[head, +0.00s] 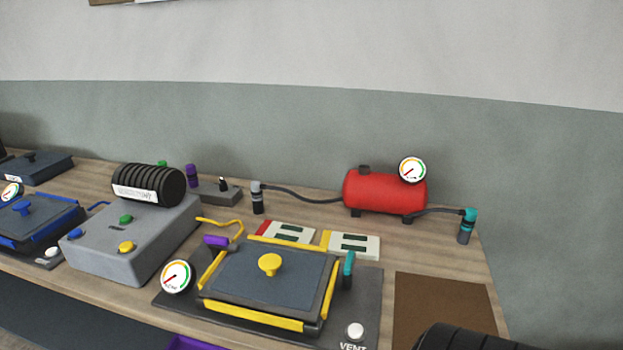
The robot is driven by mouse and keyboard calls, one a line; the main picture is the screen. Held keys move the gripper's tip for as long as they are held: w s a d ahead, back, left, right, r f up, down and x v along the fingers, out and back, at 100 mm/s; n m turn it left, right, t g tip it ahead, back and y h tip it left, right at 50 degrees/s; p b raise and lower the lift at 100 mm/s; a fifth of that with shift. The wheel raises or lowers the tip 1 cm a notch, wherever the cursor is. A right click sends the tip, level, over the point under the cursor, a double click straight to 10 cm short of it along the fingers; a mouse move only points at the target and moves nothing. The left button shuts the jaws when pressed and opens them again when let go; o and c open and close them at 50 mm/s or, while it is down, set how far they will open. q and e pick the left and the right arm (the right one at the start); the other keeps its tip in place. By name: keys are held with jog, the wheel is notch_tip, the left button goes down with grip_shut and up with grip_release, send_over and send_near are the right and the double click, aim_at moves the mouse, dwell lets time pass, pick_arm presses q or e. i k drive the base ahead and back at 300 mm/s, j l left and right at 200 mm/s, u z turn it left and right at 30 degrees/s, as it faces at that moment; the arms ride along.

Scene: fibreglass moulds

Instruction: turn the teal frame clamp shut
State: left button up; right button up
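A teal clamp (348,268) stands at the right side of a flat mould with a yellow frame (254,316). Its teal upper part is upright above a dark lower part. I cannot tell from this view whether it is open or shut. The mould has a dark lid (240,275) with a yellow knob (269,264) and lies on a dark plate (366,300). A purple piece (215,241) sits at the frame's back left corner. Neither of my grippers shows in the head view.
A gauge (176,276) and a white VENT button (355,330) flank the mould. Behind stand a red tank (385,192) and a teal-topped hose end (467,226). A grey pump box (128,250) is left. A brown mat (440,305) lies right. A black ribbed shape covers the bottom right.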

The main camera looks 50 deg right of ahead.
aim_at(349, 262)
jog(key=z, duration=1.9)
